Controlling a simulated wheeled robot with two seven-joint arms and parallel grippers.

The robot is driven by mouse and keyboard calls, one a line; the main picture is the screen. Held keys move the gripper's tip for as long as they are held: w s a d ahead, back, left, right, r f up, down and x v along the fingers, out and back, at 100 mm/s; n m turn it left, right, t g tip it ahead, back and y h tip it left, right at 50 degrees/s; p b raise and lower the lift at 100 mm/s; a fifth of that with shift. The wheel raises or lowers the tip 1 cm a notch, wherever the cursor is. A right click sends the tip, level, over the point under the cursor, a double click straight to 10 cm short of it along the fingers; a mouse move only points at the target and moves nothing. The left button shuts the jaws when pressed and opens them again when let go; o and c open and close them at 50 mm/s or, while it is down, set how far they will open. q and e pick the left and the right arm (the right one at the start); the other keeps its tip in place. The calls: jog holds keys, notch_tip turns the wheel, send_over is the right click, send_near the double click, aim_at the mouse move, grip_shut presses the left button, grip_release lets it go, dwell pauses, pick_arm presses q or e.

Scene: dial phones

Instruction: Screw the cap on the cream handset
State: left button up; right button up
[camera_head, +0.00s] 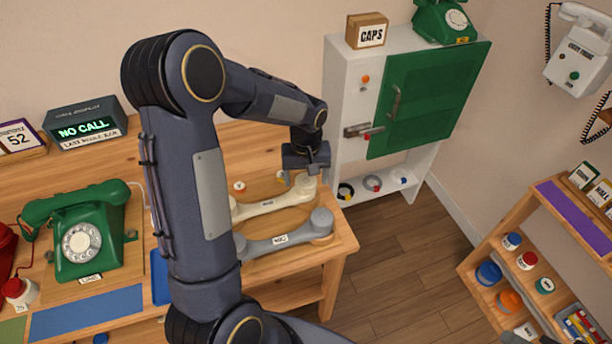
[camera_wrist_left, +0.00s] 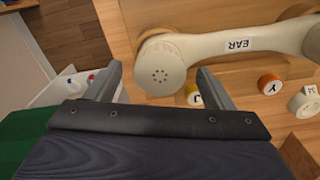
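The cream handset (camera_head: 272,204) lies on the wooden table, beyond a grey handset (camera_head: 283,239). In the left wrist view the cream handset (camera_wrist_left: 240,45) carries an EAR label, and its near end has a round cream perforated cap (camera_wrist_left: 160,72). My left gripper (camera_head: 306,172) is at the right end of the cream handset. In the left wrist view its two fingers (camera_wrist_left: 160,84) are apart, one on each side of the perforated cap, with gaps showing. I cannot tell whether the cap is fully seated.
Loose lettered pieces, one yellow (camera_wrist_left: 193,96) and one orange (camera_wrist_left: 268,84), lie beside the handset. A green phone (camera_head: 82,236) stands at left. A shelf rack (camera_head: 530,240) is at right.

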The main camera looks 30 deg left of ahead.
pick_arm(q)
notch_tip(320, 180, up, 8)
jog(key=shift+f, duration=0.1)
dwell(0.5)
jog(key=shift+c, duration=0.4)
